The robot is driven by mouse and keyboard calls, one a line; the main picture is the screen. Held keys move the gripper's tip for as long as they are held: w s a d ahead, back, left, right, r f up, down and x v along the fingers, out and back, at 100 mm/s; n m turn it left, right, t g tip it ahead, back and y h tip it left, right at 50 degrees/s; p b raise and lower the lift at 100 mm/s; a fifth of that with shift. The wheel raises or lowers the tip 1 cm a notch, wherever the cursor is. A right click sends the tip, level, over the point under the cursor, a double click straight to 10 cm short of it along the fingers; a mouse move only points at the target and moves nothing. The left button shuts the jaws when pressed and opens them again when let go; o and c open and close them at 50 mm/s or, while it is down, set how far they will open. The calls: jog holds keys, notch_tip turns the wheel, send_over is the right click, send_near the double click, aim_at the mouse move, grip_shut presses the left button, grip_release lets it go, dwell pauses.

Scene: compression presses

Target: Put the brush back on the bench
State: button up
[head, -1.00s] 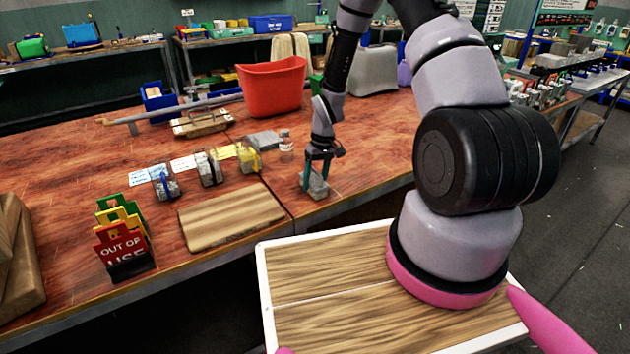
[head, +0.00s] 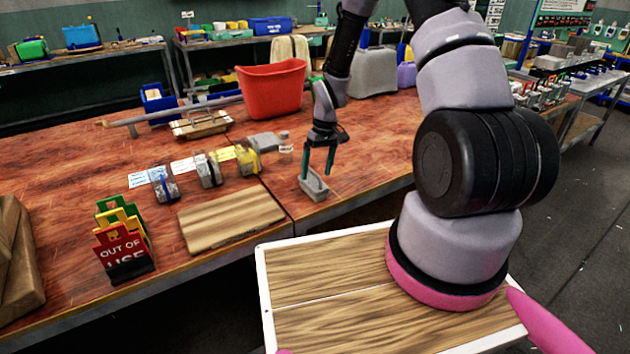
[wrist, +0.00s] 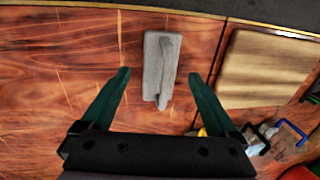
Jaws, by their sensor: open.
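The brush, a grey block with a raised grey handle (head: 313,185), lies on the wooden bench (head: 352,160) near its front edge. It also shows in the wrist view (wrist: 153,62), flat on the red-brown top. My gripper (head: 318,172) is just above the brush, fingers pointing down. In the wrist view my gripper (wrist: 159,73) is open, with one green finger on each side of the brush and a clear gap to both. Nothing is held.
A wooden board (head: 232,218) lies left of the brush. Coloured signs (head: 124,245) stand at front left. Bench right of the brush is clear.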

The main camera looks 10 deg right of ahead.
jog(key=s+d+r+m+t+h, duration=0.1)
jog(key=s+d+r+m+t, duration=0.15)
jog(key=r, duration=1.25)
jog(key=s+d+r+m+t, duration=0.1)
jog(key=s+r, duration=0.2)
jog(key=r, duration=1.2)
jog(key=s+d+r+m+t+y, duration=0.1)
jog(key=s+r+m+t, duration=0.3)
jog(key=s+r, duration=0.9)
jog(key=s, duration=0.3)
jog(key=shift+s+r, duration=0.25)
jog(key=shift+s, duration=0.15)
jog(key=shift+d, duration=0.1)
